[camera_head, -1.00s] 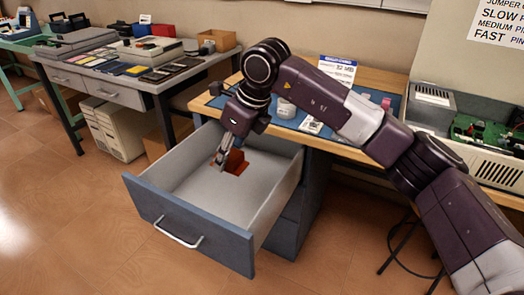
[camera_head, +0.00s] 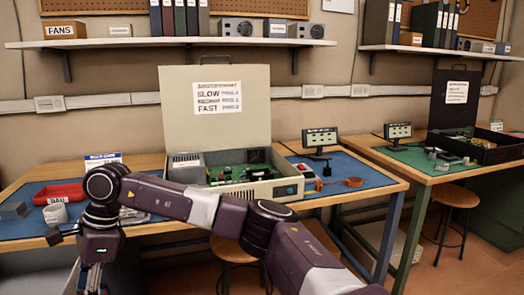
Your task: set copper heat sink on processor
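An open beige computer case (camera_head: 268,190) stands on the workbench, with a green circuit board (camera_head: 232,174) inside. The processor is too small to make out on the board. My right gripper (camera_head: 90,280) hangs at the lower left, in front of the bench edge and left of the case. Its fingertips reach the bottom edge of the picture, so I cannot tell whether they hold anything. I do not see the copper heat sink for certain. My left gripper is not in view.
My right arm crosses in front of the case. A red tray (camera_head: 60,193) and white tub (camera_head: 55,213) are on the left of the bench. A small monitor (camera_head: 320,138) and copper-coloured coil (camera_head: 353,182) are on the right. A stool (camera_head: 232,249) stands below.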

